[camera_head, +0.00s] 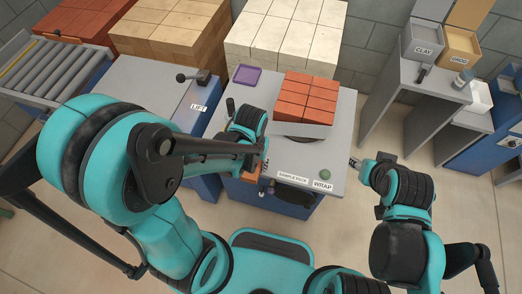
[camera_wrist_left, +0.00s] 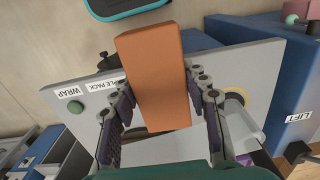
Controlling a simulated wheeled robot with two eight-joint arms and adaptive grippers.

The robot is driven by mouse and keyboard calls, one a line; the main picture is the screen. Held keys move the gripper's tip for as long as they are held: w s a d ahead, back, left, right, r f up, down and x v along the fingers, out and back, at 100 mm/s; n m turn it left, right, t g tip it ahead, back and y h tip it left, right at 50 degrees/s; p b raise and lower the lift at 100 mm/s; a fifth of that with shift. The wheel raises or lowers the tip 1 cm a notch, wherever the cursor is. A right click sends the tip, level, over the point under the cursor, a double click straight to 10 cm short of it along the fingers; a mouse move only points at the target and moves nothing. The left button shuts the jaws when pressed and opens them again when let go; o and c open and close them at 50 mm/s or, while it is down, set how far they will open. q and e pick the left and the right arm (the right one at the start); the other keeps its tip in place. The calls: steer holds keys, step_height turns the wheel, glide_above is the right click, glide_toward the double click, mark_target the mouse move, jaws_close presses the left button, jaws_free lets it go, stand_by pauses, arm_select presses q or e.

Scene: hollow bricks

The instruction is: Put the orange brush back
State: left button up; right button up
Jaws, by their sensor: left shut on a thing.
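My left gripper (camera_head: 258,170) is shut on a long, plain orange block (camera_wrist_left: 155,85), at the front left edge of the SAMPLE PACK table (camera_head: 335,165). The block sits between both fingers in the left wrist view; part of it also shows in the head view (camera_head: 252,172). No bristles show, so I cannot tell whether it is the orange brush or a brick. No other orange brush is clearly seen. My right gripper (camera_head: 356,163) is empty by the table's right edge; its finger opening is too small to judge.
A stack of orange-red bricks (camera_head: 306,97) stands on the table's turntable. A purple tray (camera_head: 247,75) lies at its back left corner. The LIFT table (camera_head: 150,90) is to the left, grey shelves (camera_head: 425,85) to the right. Brick piles stand behind.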

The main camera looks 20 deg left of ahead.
arm_select(q)
steer(key=w+f+b, duration=0.1)
steer(key=w+f, duration=0.1)
steer(key=w, duration=0.1)
steer(key=w+f+b, duration=0.1)
steer(key=w+f, duration=0.1)
steer(key=w, duration=0.2)
steer(key=w+f+b, duration=0.1)
steer(key=w+f, duration=0.1)
steer(key=w, duration=0.1)
steer(key=shift+w+a+f, duration=0.2)
steer(key=shift+a+f, duration=0.1)
steer(key=shift+a, duration=0.1)
steer(key=shift+f+b, duration=0.9)
steer(key=shift+f, duration=1.05)
steer(key=shift+f, duration=0.15)
steer(key=o, duration=1.3)
steer(key=shift+o, duration=0.2)
